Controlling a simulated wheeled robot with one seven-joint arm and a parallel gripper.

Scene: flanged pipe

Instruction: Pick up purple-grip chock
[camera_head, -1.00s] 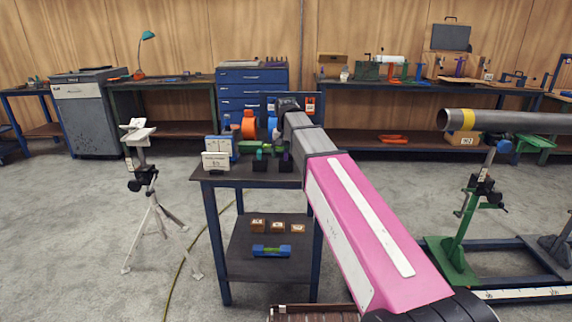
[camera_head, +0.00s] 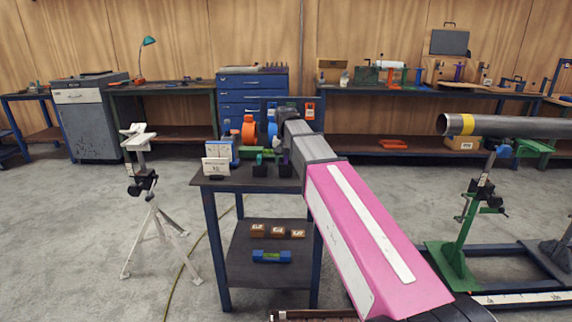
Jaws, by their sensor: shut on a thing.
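The purple-grip chock (camera_head: 285,164) is a small dark block with a purple grip, at the front right of the blue-legged cart's top (camera_head: 230,182). My pink and grey arm reaches over the cart from the lower right. My gripper (camera_head: 282,145) points down at the chock, shut on its grip; the arm's end partly hides the fingers. I cannot tell whether the chock is clear of the cart top. A similar chock with a teal-green grip (camera_head: 259,160) stands just left of it.
A tripod stand (camera_head: 147,195) is at left; a steel pipe (camera_head: 520,126) on a green stand (camera_head: 462,220) is at right.

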